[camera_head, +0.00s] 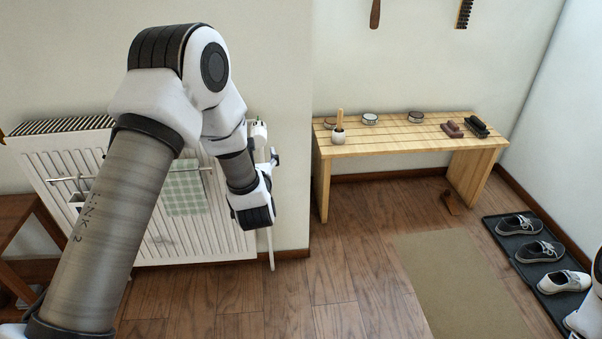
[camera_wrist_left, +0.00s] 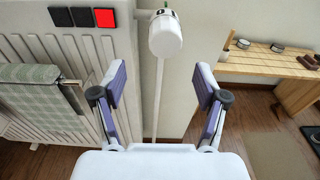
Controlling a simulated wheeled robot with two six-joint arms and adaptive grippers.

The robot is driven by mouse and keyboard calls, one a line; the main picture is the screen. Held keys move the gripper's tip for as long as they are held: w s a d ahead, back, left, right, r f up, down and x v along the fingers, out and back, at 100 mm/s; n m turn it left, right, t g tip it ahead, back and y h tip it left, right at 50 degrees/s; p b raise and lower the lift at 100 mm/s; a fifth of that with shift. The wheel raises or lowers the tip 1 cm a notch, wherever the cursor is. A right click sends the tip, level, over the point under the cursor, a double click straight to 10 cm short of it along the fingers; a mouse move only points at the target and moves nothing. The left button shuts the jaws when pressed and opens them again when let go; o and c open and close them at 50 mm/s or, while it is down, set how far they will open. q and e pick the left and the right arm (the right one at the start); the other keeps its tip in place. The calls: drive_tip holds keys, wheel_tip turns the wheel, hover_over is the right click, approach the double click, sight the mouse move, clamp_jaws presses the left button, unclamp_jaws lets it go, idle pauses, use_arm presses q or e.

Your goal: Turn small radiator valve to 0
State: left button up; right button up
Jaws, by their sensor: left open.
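The small radiator valve (camera_wrist_left: 166,38) is a white round knob at the top of a thin white pipe, right of the radiator. In the wrist view it is beyond the fingertips and between their lines, with clear space around it. In the head view the valve (camera_head: 259,130) shows beside the radiator's top right corner. Its number marks are too small to read. My left gripper (camera_wrist_left: 160,82) is open and empty, with its two purple-padded fingers apart. In the head view my left arm hides most of the gripper. My right gripper is not in view.
The white radiator (camera_head: 224,240) carries a rail with a checked towel (camera_head: 185,190). Two black squares and a red square (camera_wrist_left: 104,18) show near its top. A wooden bench (camera_head: 400,145) with brushes and tins stands right. Shoes lie on a dark tray (camera_head: 497,232). The floor between is open.

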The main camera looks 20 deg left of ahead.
sight(258, 140)
use_arm(q)
drive_tip(key=b, duration=0.1)
drive_tip(key=w+b, duration=0.1)
drive_tip(key=b, duration=0.1)
drive_tip(key=shift+w+d+f+n+t, duration=0.1)
drive_tip(key=shift+d+f+n+t, duration=0.15)
drive_tip(key=shift+n+t, duration=0.05)
drive_tip(key=shift+a+r+b, duration=0.2)
drive_tip(key=shift+a+b, duration=0.1)
drive_tip(key=shift+w+a+r+y, duration=0.2)
drive_tip(key=shift+w+y, duration=0.05)
drive_tip(key=shift+y, duration=0.15)
drive_tip(key=x, duration=0.7)
drive_tip(key=shift+w, duration=0.15)
drive_tip(key=shift+r, duration=0.1)
drive_tip(key=c, duration=1.2)
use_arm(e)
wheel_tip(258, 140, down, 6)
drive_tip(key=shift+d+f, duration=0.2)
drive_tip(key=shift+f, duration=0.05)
